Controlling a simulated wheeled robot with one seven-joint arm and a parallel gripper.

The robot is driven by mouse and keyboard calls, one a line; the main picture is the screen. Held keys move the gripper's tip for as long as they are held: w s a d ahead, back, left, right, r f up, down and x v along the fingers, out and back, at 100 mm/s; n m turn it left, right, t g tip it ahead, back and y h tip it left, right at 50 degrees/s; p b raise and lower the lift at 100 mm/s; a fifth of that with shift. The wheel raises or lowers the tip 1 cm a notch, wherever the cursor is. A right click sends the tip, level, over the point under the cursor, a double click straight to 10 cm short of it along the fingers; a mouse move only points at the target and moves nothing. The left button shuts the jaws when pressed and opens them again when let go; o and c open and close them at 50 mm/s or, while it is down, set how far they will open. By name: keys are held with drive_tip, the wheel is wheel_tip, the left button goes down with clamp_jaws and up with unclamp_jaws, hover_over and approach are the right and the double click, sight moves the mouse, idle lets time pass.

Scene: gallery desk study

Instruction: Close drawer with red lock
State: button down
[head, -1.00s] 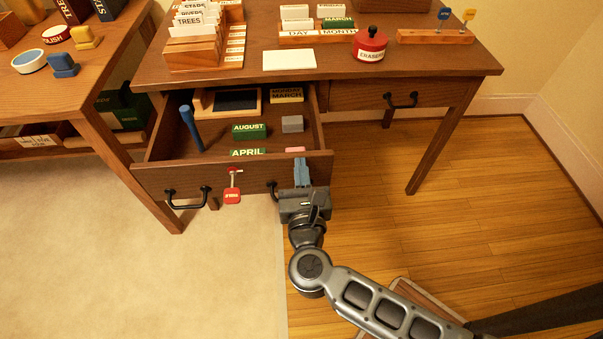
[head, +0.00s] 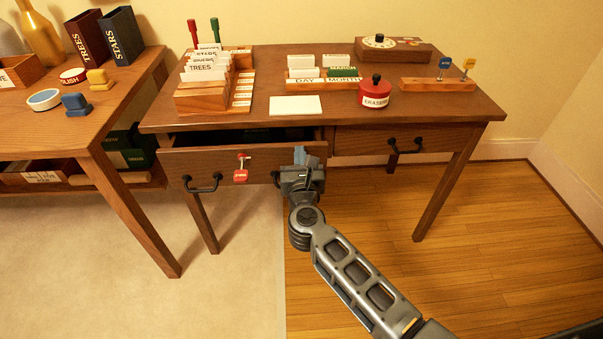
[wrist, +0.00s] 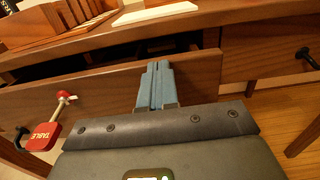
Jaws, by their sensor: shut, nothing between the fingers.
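The drawer with the red lock (head: 222,168) is the left drawer of the desk, and it stands slightly open with a dark gap above its front. My gripper (head: 300,157) is at the right end of the drawer front, shut and empty. In the wrist view its blue fingers (wrist: 157,88) lie together against or just before the drawer front (wrist: 95,95); exact contact is hard to tell. The drawer's contents are mostly hidden.
The desk top (head: 330,105) holds a card box (head: 203,97), a white card (head: 296,106) and a red eraser pot (head: 375,96). The right drawer (head: 365,140) is shut. A side table (head: 100,125) stands at the left. The floor at the right is clear.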

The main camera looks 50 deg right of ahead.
drive_tip(key=shift+b+x, duration=0.35)
drive_tip(key=shift+x, duration=2.5)
drive_tip(key=shift+f, duration=0.1)
